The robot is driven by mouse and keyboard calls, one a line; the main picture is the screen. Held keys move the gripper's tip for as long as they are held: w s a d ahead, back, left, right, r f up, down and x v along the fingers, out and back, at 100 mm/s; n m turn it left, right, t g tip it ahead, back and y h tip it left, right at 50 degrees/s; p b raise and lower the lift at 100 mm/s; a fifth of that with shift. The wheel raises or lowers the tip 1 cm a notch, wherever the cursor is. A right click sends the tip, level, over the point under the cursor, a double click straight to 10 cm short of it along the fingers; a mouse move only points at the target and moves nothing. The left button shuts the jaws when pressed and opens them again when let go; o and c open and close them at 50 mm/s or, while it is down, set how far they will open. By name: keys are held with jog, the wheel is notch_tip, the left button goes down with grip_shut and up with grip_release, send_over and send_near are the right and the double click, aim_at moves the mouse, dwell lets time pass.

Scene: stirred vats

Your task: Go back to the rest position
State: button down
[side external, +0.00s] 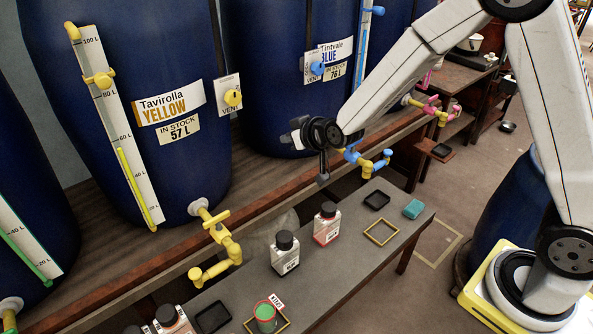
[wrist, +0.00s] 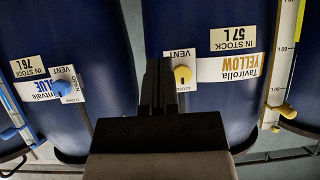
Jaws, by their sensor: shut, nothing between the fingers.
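My gripper (side external: 323,179) is shut and empty. In the side external view it hangs in the air in front of the blue-labelled vat, above the back of the narrow bench. In the wrist view its closed fingers (wrist: 158,85) point toward the vats, between the two vent knobs. The yellow vent knob (side external: 233,98) is on the vat labelled Tavirolla Yellow, 57 L; it also shows in the wrist view (wrist: 182,75). The blue vent knob (side external: 317,68) is on the Tintvale Blue vat, 76 L; it shows in the wrist view too (wrist: 62,88). I see no contact with either knob.
A yellow tap (side external: 222,240) and a blue tap (side external: 370,163) jut out over the shelf edge.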

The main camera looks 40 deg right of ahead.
jog(key=s+d+f+g, duration=0.1)
jog(key=s+g, duration=0.3)
jog(key=s, duration=0.8)
jog(key=s+d+f+g, duration=0.1)
jog(key=s+d+g, duration=0.3)
jog(key=s, duration=0.8)
jog(key=shift+s+g, duration=0.4)
jog(key=shift+g, duration=0.2)
jog(key=shift+f, duration=0.1)
